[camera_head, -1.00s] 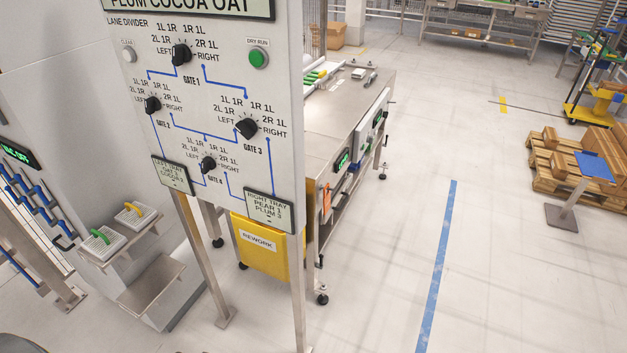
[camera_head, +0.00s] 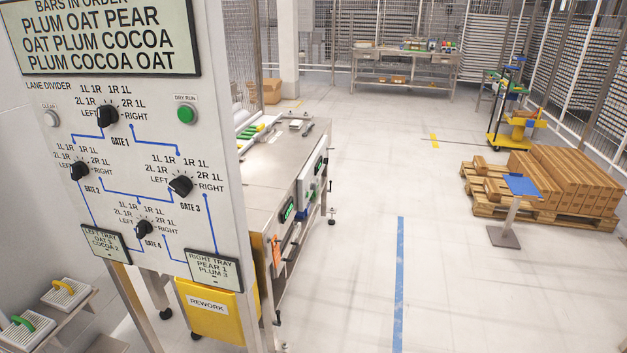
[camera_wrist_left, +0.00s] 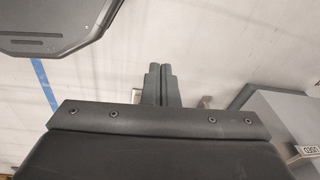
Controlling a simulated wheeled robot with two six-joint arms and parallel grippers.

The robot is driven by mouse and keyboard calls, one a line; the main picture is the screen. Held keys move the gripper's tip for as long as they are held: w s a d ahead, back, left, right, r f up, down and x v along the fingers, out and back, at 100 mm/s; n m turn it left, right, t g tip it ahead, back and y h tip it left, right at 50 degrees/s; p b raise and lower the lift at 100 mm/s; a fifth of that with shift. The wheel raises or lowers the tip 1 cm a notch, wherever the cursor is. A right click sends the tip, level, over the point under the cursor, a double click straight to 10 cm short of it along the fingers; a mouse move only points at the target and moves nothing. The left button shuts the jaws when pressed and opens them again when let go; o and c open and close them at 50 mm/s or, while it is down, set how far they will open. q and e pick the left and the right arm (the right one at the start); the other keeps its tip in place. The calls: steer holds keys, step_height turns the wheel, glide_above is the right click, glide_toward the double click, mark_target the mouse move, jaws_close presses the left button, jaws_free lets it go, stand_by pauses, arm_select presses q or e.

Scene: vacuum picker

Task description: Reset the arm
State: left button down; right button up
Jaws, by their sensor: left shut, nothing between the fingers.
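My left gripper (camera_wrist_left: 159,84) shows in the left wrist view with its two dark fingers side by side and closed, nothing between them. It points over pale floor. Neither gripper shows in the head view, and my right gripper is in no view.
A lane divider panel (camera_head: 140,150) with black knobs and a green button stands close on the left. A yellow rework bin (camera_head: 213,318) hangs below it. A steel bench (camera_head: 262,185) stands behind. A pallet of boxes (camera_head: 540,210) and a blue-topped stand (camera_head: 521,185) are at right. The floor between is clear.

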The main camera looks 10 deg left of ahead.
arm_select(q)
steer(key=shift+s+d+f, duration=0.1)
steer(key=shift+s+f, duration=0.15)
steer(key=shift+s, duration=0.25)
steer(key=shift+s+f, duration=0.25)
steer(key=shift+s, duration=0.2)
